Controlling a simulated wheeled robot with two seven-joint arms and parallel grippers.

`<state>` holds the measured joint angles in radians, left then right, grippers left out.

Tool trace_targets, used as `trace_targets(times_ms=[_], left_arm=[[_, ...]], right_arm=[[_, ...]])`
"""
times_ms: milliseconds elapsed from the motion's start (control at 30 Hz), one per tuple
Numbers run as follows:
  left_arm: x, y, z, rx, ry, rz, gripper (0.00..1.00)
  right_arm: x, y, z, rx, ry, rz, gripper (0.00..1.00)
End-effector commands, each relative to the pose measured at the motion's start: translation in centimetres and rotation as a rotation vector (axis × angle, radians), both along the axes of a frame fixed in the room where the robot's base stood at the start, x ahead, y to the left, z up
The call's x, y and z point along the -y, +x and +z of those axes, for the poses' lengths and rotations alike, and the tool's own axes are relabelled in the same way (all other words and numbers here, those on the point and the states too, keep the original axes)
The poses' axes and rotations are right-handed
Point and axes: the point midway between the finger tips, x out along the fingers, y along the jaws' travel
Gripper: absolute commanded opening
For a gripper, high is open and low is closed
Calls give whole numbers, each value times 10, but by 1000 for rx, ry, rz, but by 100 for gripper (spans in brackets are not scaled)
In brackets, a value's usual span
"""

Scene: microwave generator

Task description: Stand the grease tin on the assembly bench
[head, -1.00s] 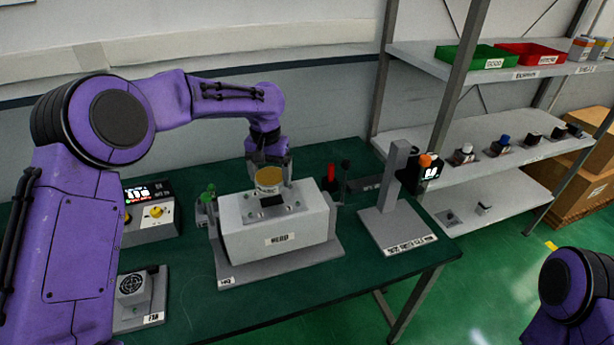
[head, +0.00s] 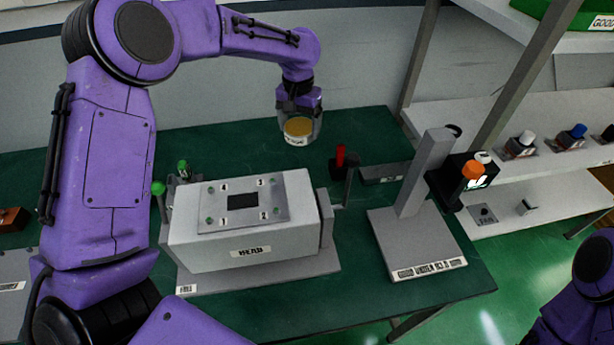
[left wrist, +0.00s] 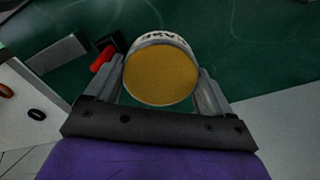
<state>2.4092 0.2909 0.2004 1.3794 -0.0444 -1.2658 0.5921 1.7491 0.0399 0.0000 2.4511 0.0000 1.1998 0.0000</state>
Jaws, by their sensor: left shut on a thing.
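The grease tin (head: 298,130) is a short round tin with a yellow-brown top and a pale labelled side. My left gripper (head: 300,118) is shut on it and holds it in the air above the back part of the green assembly bench (head: 365,120). In the left wrist view the tin (left wrist: 161,76) sits between the two fingers, with green bench top beyond it. Part of its label is hidden. My right arm shows at the lower right edge, but its gripper is out of view.
A grey block fixture labelled HEAD (head: 245,235) fills the bench middle. Right of the tin are a red-handled part (head: 340,155) and a grey stand (head: 425,190) with an upright post. A shelf unit (head: 510,110) stands at right. Green bench top is clear behind the fixture.

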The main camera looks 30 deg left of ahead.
Motion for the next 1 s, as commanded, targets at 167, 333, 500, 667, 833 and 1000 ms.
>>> trace_targets(times_ms=[167,333,500,667,833,1000], left_arm=[[3,9,-48,-8,0,-5,40],[4,11,-69,-11,1,-7,40],[5,11,-104,-12,0,-7,40],[5,11,-128,-10,1,-8,40],[4,11,-155,-8,1,-7,40],[3,11,-158,-5,2,-6,40]], right_arm=[[0,1,-36,2,0,0,43],[0,1,-42,2,0,0,43],[0,1,-33,2,0,0,43],[0,1,-28,2,0,0,43],[0,1,-23,2,0,0,43],[0,1,-24,2,0,0,43]])
